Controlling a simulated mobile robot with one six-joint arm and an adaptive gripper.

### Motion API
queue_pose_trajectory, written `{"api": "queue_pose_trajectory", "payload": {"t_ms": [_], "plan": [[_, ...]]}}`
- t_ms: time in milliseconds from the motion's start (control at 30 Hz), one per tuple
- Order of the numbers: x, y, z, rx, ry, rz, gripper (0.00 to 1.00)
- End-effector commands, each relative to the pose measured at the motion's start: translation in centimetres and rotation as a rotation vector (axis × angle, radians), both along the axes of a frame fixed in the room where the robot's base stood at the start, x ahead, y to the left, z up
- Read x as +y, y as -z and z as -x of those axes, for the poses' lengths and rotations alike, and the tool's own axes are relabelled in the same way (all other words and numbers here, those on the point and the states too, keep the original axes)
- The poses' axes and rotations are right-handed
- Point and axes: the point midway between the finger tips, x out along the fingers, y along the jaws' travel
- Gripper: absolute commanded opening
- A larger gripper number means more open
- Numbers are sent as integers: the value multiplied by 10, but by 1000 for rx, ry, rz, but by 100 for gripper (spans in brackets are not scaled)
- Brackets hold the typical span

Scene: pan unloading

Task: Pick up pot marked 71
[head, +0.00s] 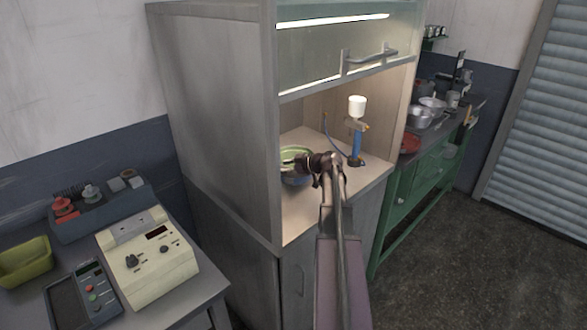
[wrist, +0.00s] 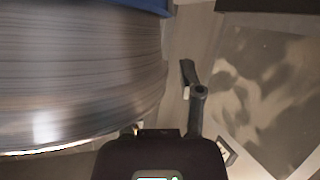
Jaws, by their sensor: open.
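A round pot (head: 293,154) with a greenish inside and a bluish side stands in the lit cabinet in the head view. My gripper (head: 306,163) is right at its near right side and covers part of it. In the wrist view a large curved metal wall with a blue edge (wrist: 75,75), apparently the pot's side, fills the left. One dark gripper finger (wrist: 192,85) shows to the right of this wall, with a gap between them. The other finger is hidden. My gripper is open. No number 71 is readable, and contact is unclear.
The cabinet (head: 215,110) has a side wall on the left and a raised front sash (head: 340,65) above. A blue stand with a white cup (head: 357,106) is to the right of my gripper. The bare cabinet worktop (head: 300,222) is clear in front.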

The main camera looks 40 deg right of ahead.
Motion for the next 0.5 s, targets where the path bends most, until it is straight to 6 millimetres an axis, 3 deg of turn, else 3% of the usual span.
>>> {"api": "queue_pose_trajectory", "payload": {"t_ms": [100,267,500], "plan": [[0,0,0,0,0,0,48],[0,0,0,0,0,0,1],[0,0,0,0,0,0,0]]}}
